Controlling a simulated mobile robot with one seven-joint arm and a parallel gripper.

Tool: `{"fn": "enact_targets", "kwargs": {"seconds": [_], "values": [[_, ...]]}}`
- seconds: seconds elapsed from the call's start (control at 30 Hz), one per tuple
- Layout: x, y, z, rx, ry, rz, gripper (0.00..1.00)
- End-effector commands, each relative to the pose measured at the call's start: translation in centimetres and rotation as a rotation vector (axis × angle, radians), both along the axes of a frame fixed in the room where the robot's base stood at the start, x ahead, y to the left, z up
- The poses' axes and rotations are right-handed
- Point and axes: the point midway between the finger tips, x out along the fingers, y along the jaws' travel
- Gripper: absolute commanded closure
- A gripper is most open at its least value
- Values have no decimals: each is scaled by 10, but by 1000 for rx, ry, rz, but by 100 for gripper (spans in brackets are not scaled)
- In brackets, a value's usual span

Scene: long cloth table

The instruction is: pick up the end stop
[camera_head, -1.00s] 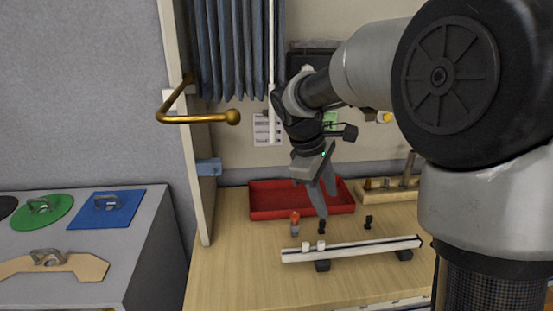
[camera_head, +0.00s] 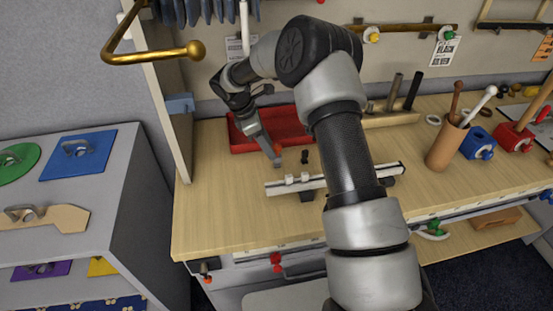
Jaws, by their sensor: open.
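A small black piece (camera_head: 305,157), which may be the end stop, stands on the wooden table behind the rail. The rail (camera_head: 345,177) is pale with a dark strip and carries two small white blocks (camera_head: 296,179) near its left end. My gripper (camera_head: 277,161) points down, with its tips low over the table, left of the black piece and just behind the rail. It holds nothing that I can see. The gap between its fingers cannot be made out from this side. Other small pieces behind the rail are hidden, probably by the gripper.
A red tray (camera_head: 285,118) lies behind my gripper. A wooden block with upright pegs (camera_head: 390,118) stands right of it. A brown cup with sticks (camera_head: 445,148) and blue and red blocks stand farther right. A wall panel (camera_head: 165,100) bounds the table's left side. The front left tabletop is clear.

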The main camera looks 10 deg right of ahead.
Motion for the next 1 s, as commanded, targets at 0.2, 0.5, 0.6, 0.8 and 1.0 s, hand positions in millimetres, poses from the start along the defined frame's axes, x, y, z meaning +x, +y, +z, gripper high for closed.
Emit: {"fn": "enact_targets", "kwargs": {"seconds": [0.2, 0.5, 0.6, 0.8, 1.0], "values": [[-1, -9, -15, 1, 3, 0, 58], [-1, -25, -50, 2, 0, 0, 58], [-1, -26, -52, 1, -1, 0, 58], [-1, -26, -52, 1, -1, 0, 65], [-1, -26, -51, 1, -1, 0, 98]]}}
